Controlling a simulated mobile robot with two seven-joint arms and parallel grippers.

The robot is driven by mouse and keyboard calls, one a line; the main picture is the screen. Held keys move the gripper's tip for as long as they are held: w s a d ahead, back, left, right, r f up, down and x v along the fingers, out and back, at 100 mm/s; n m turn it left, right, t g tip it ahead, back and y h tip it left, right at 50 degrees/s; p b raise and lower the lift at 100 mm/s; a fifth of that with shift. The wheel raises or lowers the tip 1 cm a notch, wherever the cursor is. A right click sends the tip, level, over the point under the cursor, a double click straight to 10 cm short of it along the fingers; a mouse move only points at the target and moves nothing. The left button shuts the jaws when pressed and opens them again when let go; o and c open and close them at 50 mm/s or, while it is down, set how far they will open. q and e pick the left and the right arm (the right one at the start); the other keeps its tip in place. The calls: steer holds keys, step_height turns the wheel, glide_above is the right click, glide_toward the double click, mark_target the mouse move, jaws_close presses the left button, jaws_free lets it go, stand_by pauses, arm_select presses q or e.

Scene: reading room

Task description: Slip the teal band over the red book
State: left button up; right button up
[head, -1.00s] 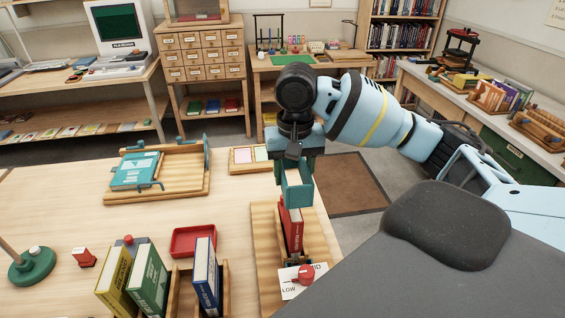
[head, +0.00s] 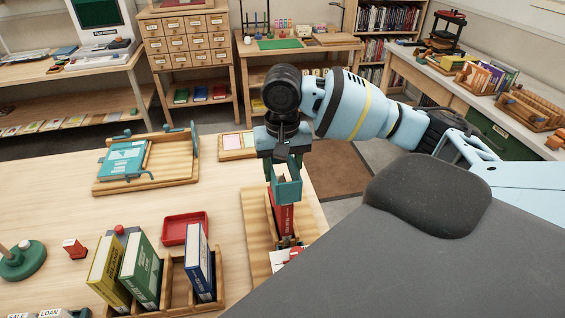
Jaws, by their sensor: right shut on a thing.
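The teal band (head: 288,190) is an open rectangular loop held in my right gripper (head: 284,168), which points down and is shut on it. The red book (head: 283,218) stands upright in a wooden stand (head: 258,228) near the table's right edge. The band is at the top of the red book, and its lower edge overlaps the book's top in the head view. I cannot tell how far the book is inside the loop. My left gripper is not in view.
A wooden rack (head: 205,302) with yellow, green and blue books stands front left of the stand. A red tray (head: 183,229) lies behind it. A wooden tray (head: 178,165) with a teal book is farther back. A red-and-white dial partly shows by the stand.

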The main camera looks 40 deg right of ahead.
mark_target(282, 181)
steer(key=shift+f, duration=0.7)
steer(key=shift+f, duration=0.1)
stand_by(1.1)
steer(key=shift+f, duration=1.15)
steer(key=o, duration=1.1)
steer(key=shift+c, duration=0.2)
